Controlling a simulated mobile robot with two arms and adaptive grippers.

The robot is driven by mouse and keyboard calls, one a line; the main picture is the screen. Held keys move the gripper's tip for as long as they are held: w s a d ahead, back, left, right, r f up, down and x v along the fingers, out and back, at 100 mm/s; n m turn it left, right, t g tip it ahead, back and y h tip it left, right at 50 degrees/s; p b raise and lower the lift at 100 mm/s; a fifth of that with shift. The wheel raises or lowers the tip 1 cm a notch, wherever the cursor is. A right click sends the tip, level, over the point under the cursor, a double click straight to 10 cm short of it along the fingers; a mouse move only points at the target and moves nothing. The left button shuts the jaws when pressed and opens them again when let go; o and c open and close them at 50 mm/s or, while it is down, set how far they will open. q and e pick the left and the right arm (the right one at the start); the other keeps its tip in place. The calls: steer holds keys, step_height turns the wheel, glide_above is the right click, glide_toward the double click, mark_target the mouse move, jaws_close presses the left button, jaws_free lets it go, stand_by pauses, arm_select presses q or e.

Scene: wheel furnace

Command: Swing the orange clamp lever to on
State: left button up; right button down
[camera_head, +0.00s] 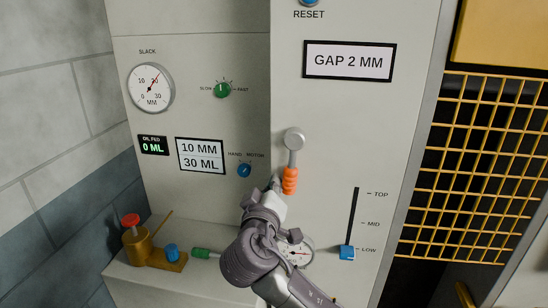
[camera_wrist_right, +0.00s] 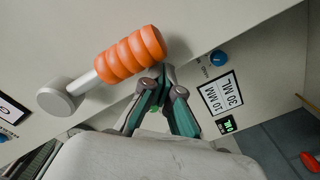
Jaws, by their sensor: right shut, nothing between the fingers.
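The clamp lever has a ribbed orange grip (camera_head: 290,181) on a grey arm with a round grey hub (camera_head: 294,138) on the pale panel. In the head view it hangs down from the hub. In the right wrist view the orange grip (camera_wrist_right: 130,54) is large and close. My right gripper (camera_head: 275,184) is just left of the grip in the head view. In the wrist view its fingertips (camera_wrist_right: 158,72) are shut together beside the grip's end, with nothing between them. I cannot tell whether they touch it. My left gripper is not in view.
A blue slider (camera_head: 347,252) sits at LOW right of my arm. A blue HAND/MOTOR knob (camera_head: 244,170) is left of the gripper. A brass oiler (camera_head: 140,247) with a red cap stands on the ledge. A yellow mesh guard (camera_head: 465,165) is at right.

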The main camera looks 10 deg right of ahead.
steer(key=shift+s+d+f, duration=0.1)
steer(key=shift+d+f, duration=0.05)
steer(key=shift+d, duration=0.15)
steer(key=shift+a, duration=0.15)
steer(key=a+v, duration=0.1)
steer(key=v, duration=0.5)
stand_by(0.6)
steer(key=shift+w+d, duration=0.1)
steer(key=shift+w, duration=0.1)
